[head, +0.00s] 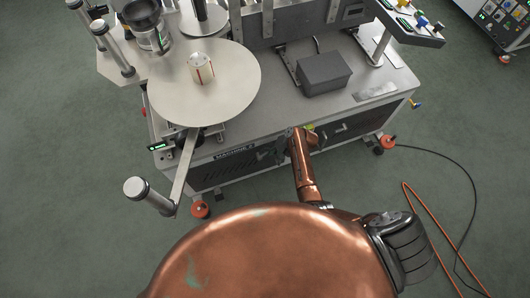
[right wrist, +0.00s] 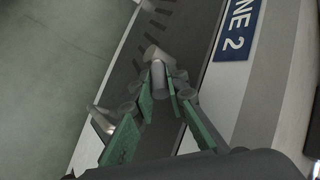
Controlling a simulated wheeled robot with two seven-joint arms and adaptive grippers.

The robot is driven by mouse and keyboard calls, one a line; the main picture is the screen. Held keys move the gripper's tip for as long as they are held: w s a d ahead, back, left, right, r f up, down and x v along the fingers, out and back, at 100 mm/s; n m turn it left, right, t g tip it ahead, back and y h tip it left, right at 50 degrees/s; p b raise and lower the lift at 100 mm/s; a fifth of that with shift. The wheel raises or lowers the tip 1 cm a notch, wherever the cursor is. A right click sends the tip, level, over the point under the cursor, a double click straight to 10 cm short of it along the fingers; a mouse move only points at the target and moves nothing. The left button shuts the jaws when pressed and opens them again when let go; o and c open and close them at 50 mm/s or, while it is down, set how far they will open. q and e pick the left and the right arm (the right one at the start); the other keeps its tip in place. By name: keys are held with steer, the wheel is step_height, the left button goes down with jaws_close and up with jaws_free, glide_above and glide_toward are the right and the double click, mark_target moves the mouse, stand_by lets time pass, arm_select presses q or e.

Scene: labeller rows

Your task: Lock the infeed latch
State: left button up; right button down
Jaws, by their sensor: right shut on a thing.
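A grey latch handle (right wrist: 157,56) with a rounded end shows in the right wrist view, on the dark front panel beside the machine's blue label. My right gripper (right wrist: 160,84) has its green fingers shut on this handle, one on each side. In the head view my copper right arm reaches to the machine's front, where the right gripper (head: 305,130) is mostly hidden by the arm. The handle cannot be made out in the head view. A second grey handle-like part (right wrist: 101,121) shows left of the fingers. My left gripper is not in view.
The machine (head: 240,140) has a large round disc (head: 225,95) with a roll (head: 200,67) on it, and a dark grey box (head: 324,75) on top. A roller arm (head: 145,193) sticks out front left. Cables (head: 430,215) lie on the floor at right.

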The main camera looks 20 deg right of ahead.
steer(key=shift+d+f+y+b, duration=0.4)
steer(key=shift+f+y+b, duration=0.2)
steer(key=shift+y, duration=0.3)
arm_select(q)
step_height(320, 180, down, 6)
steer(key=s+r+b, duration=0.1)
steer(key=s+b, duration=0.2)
steer(key=b, duration=0.1)
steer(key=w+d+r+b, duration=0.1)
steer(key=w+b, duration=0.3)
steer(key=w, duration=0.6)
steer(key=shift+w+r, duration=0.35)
arm_select(e)
steer(key=shift+d+f+m+t+y, duration=0.15)
steer(key=shift+f+m+y, duration=0.2)
steer(key=shift+y, duration=0.65)
steer(key=shift+f+m+t+y, duration=0.2)
steer(key=shift+f+m+y, duration=0.1)
steer(key=shift+y, duration=0.7)
steer(key=shift+d+f+m+t+y, duration=0.15)
steer(key=shift+f+m+y, duration=0.2)
steer(key=shift+y, duration=0.65)
steer(key=shift+a, duration=0.1)
steer(key=c, duration=2.2)
jaws_free()
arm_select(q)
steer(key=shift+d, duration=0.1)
